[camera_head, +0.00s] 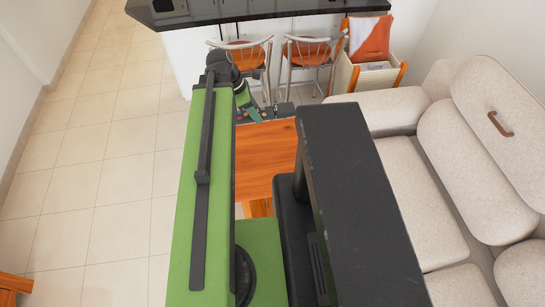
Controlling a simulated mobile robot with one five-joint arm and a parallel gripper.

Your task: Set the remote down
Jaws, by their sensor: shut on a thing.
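My green and black arm reaches forward over an orange wooden table (265,160). My gripper (243,98) is at the arm's far end, above or at the table's far edge, and partly hidden by the arm. It is shut on a small dark thing (256,116), which seems to be the remote. It is too small to tell whether the remote touches the tabletop.
A pale sofa (425,190) with a brown loop (500,123) on a cushion stands at the right. Two orange-seated stools (307,52) stand by a dark counter (250,10) behind. A wooden hamper (372,75) holds orange cloth. Tiled floor (110,170) at left is free.

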